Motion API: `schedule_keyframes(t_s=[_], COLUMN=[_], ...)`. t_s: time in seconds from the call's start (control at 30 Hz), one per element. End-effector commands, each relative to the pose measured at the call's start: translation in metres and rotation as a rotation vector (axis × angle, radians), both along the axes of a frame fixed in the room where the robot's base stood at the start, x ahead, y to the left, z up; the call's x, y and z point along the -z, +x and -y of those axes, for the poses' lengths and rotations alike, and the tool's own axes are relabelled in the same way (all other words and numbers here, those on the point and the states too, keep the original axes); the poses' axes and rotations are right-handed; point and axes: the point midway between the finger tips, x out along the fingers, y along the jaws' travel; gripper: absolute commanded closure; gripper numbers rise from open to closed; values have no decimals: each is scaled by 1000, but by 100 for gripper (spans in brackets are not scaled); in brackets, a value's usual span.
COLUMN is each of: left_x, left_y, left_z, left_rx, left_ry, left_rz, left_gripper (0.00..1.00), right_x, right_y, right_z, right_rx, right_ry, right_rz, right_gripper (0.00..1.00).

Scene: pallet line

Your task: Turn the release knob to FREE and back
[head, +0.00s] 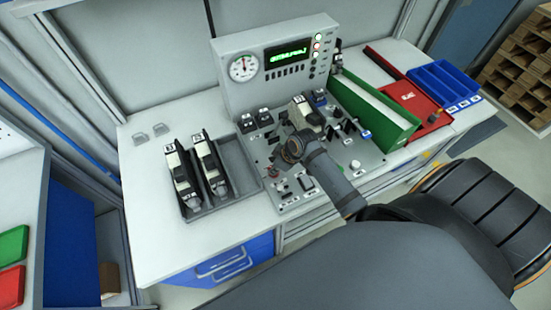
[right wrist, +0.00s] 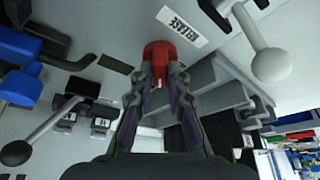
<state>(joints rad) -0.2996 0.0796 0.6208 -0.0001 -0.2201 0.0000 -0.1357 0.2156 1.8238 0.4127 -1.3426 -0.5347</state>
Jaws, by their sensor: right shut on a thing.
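The red release knob (right wrist: 158,52) shows in the right wrist view, beside a white label reading RELEASE (right wrist: 181,27). My right gripper (right wrist: 158,78) is shut on the knob, with a fingertip on each side of it. In the head view my right gripper (head: 276,166) is over the left part of the grey control panel (head: 292,200), and it and the arm hide most of the knob. I cannot read the knob's pointer or a FREE mark. My left gripper is not in view.
A white ball-ended lever (right wrist: 270,65) and a black-ended lever (right wrist: 16,153) stand near the gripper. A grey tray (head: 238,160) with two handheld devices is left of the panel. A green box (head: 390,128) stands at the right.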

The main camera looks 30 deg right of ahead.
Motion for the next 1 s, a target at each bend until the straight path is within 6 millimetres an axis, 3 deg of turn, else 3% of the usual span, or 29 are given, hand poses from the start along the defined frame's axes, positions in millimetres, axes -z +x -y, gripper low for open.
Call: schedule_keyframes(t_s=[0.23,0.83,0.87,1.0], left_x=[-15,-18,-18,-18], left_y=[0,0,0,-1], left_z=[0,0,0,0], left_rx=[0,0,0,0], left_ry=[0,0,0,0], left_rz=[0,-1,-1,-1], left_gripper=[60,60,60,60], right_x=[-2,0,0,0], right_y=[0,0,0,0], right_z=[-1,-1,-1,-1], right_rx=[93,128,128,127], right_ry=[0,1,1,0], right_rz=[0,2,2,1], right_gripper=[100,100,81,62])
